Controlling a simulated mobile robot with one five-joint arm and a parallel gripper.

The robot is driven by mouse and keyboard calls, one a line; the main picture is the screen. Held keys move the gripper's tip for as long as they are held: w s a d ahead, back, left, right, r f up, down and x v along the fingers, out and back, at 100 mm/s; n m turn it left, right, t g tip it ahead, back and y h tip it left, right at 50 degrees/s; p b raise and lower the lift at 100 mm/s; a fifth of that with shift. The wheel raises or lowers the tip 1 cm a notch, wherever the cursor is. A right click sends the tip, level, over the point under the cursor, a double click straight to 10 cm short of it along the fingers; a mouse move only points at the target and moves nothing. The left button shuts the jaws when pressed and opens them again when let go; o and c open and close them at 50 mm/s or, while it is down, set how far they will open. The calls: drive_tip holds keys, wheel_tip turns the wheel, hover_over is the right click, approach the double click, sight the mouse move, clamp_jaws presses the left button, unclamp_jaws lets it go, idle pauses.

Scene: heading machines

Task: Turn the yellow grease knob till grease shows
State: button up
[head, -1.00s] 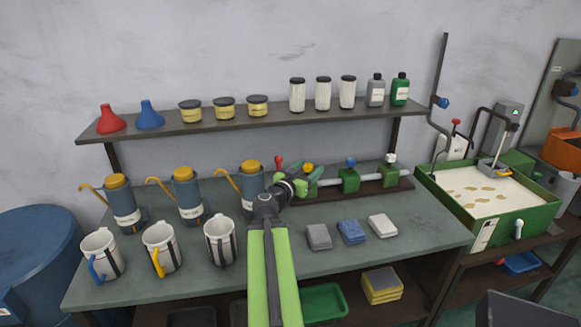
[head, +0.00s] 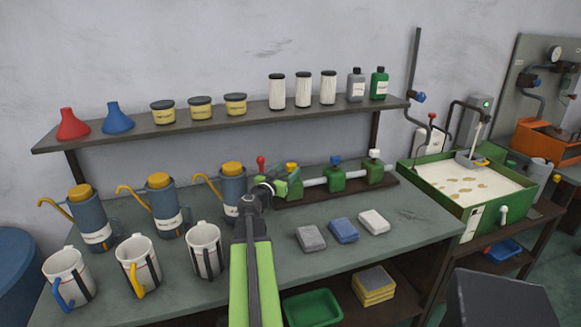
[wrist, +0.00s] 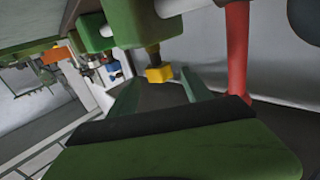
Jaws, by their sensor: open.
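The yellow grease knob (head: 292,167) sits on the left green block of a white pipe manifold on the bench. In the wrist view the yellow knob (wrist: 158,74) hangs on a dark stem under a green block (wrist: 138,22). My gripper (head: 281,187) is at the manifold's left end, in front of that block. In the wrist view my gripper (wrist: 160,82) is open, and the knob shows between its two green fingertips. I cannot tell whether either finger touches it. No grease is visible at the knob.
A red lever (wrist: 238,50) stands close to the right finger. A blue knob (head: 336,160) and a white knob (head: 375,154) sit farther right. A blue oil can (head: 233,192) stands close to the left. Three folded cloths (head: 343,230) lie in front on the bench (head: 410,225).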

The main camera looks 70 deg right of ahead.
sight(289, 168)
drive_tip(key=d, duration=0.4)
drive_tip(key=shift+s+d, duration=0.15)
drive_tip(key=shift+s, duration=0.05)
drive_tip(key=shift+c, duration=0.2)
drive_tip(key=c, duration=1.2)
drive_tip(key=shift+w+d, duration=0.1)
clamp_jaws()
